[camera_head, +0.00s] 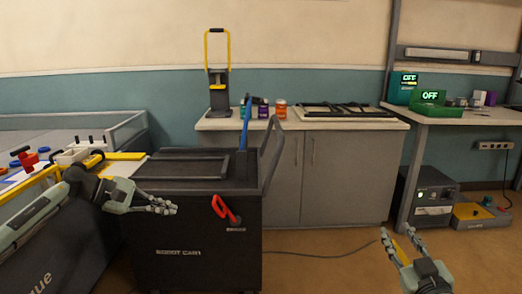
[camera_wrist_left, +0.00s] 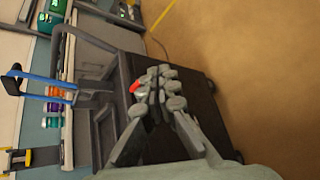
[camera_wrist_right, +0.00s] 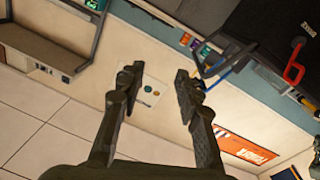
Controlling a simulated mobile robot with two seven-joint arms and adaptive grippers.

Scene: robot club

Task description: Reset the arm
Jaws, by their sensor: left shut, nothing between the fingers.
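My left gripper (camera_head: 170,207) comes in from the left in the head view, in front of the black robot cart (camera_head: 210,250). Its fingers are together and empty; they also show in the left wrist view (camera_wrist_left: 160,88), with the cart behind them. My right gripper (camera_head: 398,240) is at the lower right of the head view, over open floor. Its fingers are apart with nothing between them in the right wrist view (camera_wrist_right: 157,88). Most of my right arm is out of the head view.
A red hook (camera_head: 226,209) hangs on the cart's front, and a blue-handled tool (camera_head: 245,125) stands by its handle. A grey cabinet (camera_head: 340,175) stands behind, a workbench (camera_head: 460,117) at the right, a cluttered table (camera_head: 125,133) at the left. The floor before the cabinet is clear except a cable.

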